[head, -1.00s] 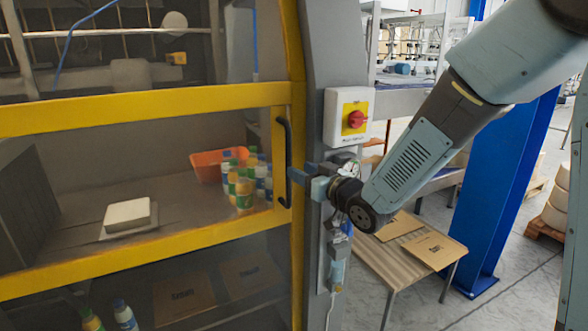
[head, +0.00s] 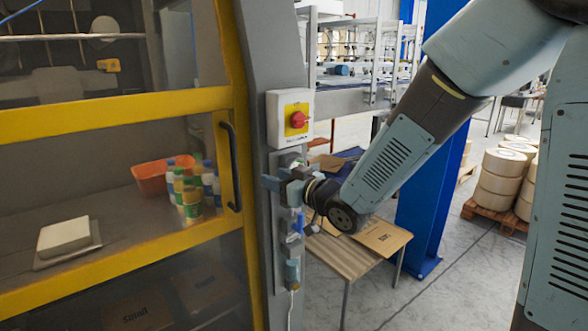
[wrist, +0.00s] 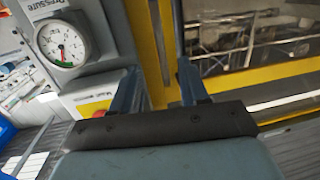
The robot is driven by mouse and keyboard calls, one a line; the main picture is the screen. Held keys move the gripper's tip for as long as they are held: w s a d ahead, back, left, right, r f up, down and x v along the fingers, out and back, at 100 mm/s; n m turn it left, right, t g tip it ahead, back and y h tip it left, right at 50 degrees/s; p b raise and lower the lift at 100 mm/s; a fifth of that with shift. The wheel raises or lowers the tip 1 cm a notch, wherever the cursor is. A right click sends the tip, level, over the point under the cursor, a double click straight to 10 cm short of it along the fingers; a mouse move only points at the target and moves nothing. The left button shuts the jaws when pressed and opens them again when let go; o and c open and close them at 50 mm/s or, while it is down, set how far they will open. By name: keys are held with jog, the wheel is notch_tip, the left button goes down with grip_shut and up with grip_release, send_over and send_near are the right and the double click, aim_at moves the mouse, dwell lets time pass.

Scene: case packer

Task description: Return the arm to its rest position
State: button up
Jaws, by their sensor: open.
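My arm (head: 385,165) reaches from the upper right down and left in the head view. My gripper (head: 279,181) is at its end, in front of the grey post (head: 255,110) and below the red switch box (head: 290,119). Its two fingers are apart and point left, with nothing seen between them. The gap to the post cannot be told. In the wrist view the open fingers of my gripper (wrist: 158,78) stand before the yellow frame (wrist: 263,82), and no object is between them.
The black door handle (head: 231,165) is left of my gripper. Behind the yellow-framed door are bottles (head: 190,190) and an orange bin (head: 152,178). A pressure gauge (wrist: 62,43) is close at left in the wrist view. A low table (head: 345,255) and a blue column (head: 425,195) stand right.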

jog(key=s+d+r+m+h, duration=0.1)
jog(key=d+m+h, duration=0.15)
jog(key=d, duration=0.45)
jog(key=d+r+m+h, duration=0.2)
jog(key=d+h, duration=0.2)
jog(key=d, duration=0.4)
jog(key=s+d+r+m+h, duration=0.1)
jog(key=d+m+h, duration=0.1)
jog(key=d+h, duration=0.35)
jog(key=s+d+m+g, duration=0.2)
jog(key=s+d, duration=0.4)
jog(key=s, duration=0.3)
jog(key=s+d+m+g+h, duration=0.1)
jog(key=s+d+m+g, duration=0.1)
jog(key=s+d, duration=0.5)
jog(key=s+g, duration=0.1)
jog(key=s, duration=0.2)
jog(key=shift+s+h, duration=0.2)
jog(key=shift+h, duration=0.1)
jog(key=shift+a, duration=0.15)
